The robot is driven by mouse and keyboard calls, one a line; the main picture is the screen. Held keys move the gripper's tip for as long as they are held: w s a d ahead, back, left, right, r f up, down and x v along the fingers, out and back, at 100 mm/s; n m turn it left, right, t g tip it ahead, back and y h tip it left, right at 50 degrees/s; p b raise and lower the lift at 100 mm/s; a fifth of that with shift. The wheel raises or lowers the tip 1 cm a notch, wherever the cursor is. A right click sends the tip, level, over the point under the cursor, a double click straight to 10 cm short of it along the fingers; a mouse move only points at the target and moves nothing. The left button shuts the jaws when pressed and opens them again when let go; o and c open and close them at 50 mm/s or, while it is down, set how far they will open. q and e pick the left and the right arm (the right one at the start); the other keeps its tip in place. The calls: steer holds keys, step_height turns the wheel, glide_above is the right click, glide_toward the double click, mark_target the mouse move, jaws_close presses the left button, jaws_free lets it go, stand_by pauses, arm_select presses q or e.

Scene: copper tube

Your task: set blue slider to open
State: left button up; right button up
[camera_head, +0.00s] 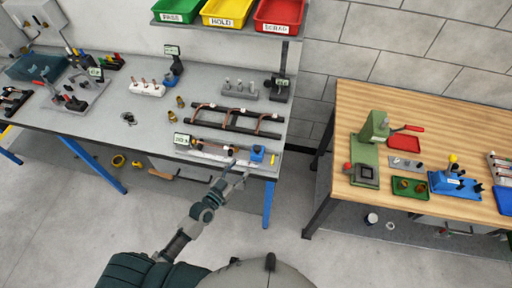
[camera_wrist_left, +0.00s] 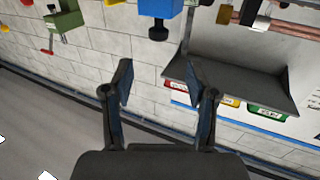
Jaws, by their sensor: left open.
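The blue slider (camera_head: 258,153) is a small blue block at the right end of a long white fixture (camera_head: 210,155) near the front edge of the grey bench. A copper tube (camera_head: 232,149) lies along this fixture. In the left wrist view a blue block with a black knob (camera_wrist_left: 158,32), seemingly the slider, shows at the top edge, partly cut off. My left gripper (camera_head: 240,168) is just in front of the bench edge, close to the slider. In its wrist view my left gripper (camera_wrist_left: 160,82) has its fingers spread with nothing between them. My right gripper is not in view.
A black rack with copper tubes (camera_head: 236,119) stands behind the fixture. Green, yellow and red bins (camera_head: 229,12) sit on a shelf above. A wooden table (camera_head: 440,115) with a green press (camera_head: 372,135) stands to the right, beyond a gap.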

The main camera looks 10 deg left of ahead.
mark_target(255, 151)
arm_select(q)
steer(key=x, duration=1.1)
steer(key=shift+w+d+p, duration=0.25)
steer(key=shift+w+p, duration=0.05)
jaws_close()
